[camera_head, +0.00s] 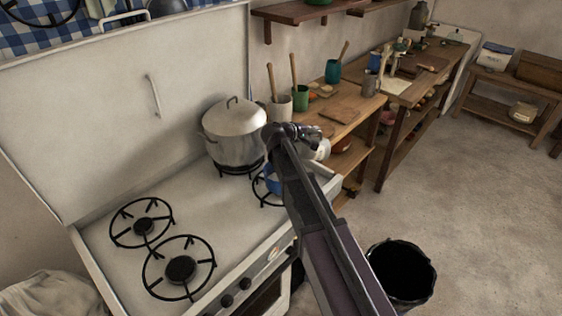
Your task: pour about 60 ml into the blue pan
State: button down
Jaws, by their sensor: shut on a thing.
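My gripper (309,133) is beyond and to the right of the pan in the picture, small and partly hidden by my wrist. It is shut on a pale metal vessel (320,150), which shows just below it. The vessel's spout, its tilt and any liquid cannot be made out.
A large lidded metal pot (234,134) stands on the burner behind the pan. A wooden side table (345,105) holds utensil cups and boards. A black bucket (401,272) stands on the floor at right.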

aim_at(321, 138)
jog(key=shift+w+d+f+y, duration=0.15)
jog(key=shift+d+y, duration=0.05)
jog(key=shift+d, duration=0.2)
jog(key=shift+w+d+f+y, duration=0.1)
jog(key=shift+d+y, duration=0.1)
jog(key=shift+d, duration=0.2)
jog(key=shift+w+d+f+g+y, duration=0.1)
jog(key=shift+d+f+g+y, duration=0.1)
jog(key=shift+f+g+y, duration=0.35)
jog(key=shift+f, duration=0.1)
jog(key=shift+p, duration=0.3)
jog(key=shift+w+d+f+m+g+y, duration=0.2)
jog(key=shift+d+f+m+g+y, duration=0.3)
jog(key=shift+f, duration=0.35)
jog(key=shift+d+f+y, duration=0.1)
jog(key=shift+y, duration=0.15)
dwell(0.7)
